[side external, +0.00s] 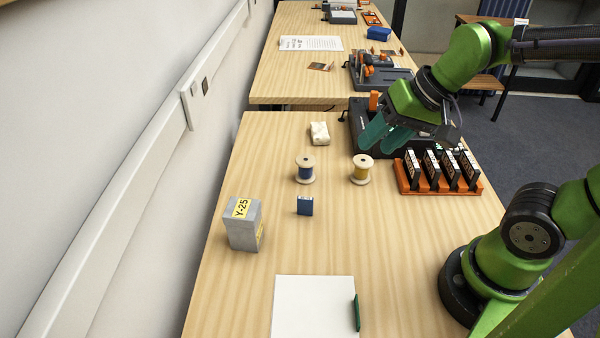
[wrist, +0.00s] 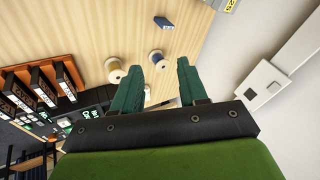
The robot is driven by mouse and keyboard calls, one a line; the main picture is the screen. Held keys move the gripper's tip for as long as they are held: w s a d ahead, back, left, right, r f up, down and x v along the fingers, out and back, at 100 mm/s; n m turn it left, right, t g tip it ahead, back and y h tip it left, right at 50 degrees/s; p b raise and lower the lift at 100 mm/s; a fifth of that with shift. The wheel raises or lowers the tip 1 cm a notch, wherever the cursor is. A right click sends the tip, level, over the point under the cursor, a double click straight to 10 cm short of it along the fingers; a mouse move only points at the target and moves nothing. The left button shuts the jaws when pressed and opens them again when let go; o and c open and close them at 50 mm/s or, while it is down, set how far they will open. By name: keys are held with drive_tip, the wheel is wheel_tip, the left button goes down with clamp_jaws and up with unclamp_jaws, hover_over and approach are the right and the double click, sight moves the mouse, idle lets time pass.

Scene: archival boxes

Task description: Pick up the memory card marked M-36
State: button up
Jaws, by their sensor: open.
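Several black upright cards with white labels (side external: 431,170) stand in slots of an orange rack (side external: 440,187) at the right of the near table. They also show at the left of the wrist view (wrist: 45,85). Their marks are too small to read, so I cannot tell which is M-36. A small blue block (side external: 305,206) stands near the table's middle; its mark is not legible. My gripper (side external: 381,142) is open and empty, with teal fingers above the table, left of and behind the rack. Its fingers also show in the wrist view (wrist: 158,68).
A blue spool (side external: 305,170) and a yellow spool (side external: 362,170) stand left of the rack. A grey box marked Y-25 (side external: 242,224) is at the left. A white sheet (side external: 312,305) lies in front. A black device (side external: 358,118) is partly hidden behind my gripper.

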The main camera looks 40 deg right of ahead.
sight(306, 198)
drive_tip(key=w+a+f+m, duration=0.2)
drive_tip(key=w+f+m, duration=0.2)
drive_tip(key=f+m, duration=0.2)
drive_tip(key=w+a+f+m+g, duration=0.1)
drive_tip(key=w+f+m, duration=0.3)
drive_tip(key=f+m, duration=0.3)
drive_tip(key=w+a+f+m, duration=0.2)
drive_tip(key=w+f+m, duration=0.2)
drive_tip(key=f+m, duration=0.3)
drive_tip(key=shift+w+a+f+m+g, duration=0.1)
drive_tip(key=shift+a+m+g, duration=0.1)
drive_tip(key=shift+m, duration=0.5)
drive_tip(key=shift+w+a+m+g, duration=0.1)
drive_tip(key=shift+a+m+g, duration=0.1)
drive_tip(key=shift+m, duration=0.5)
clamp_jaws()
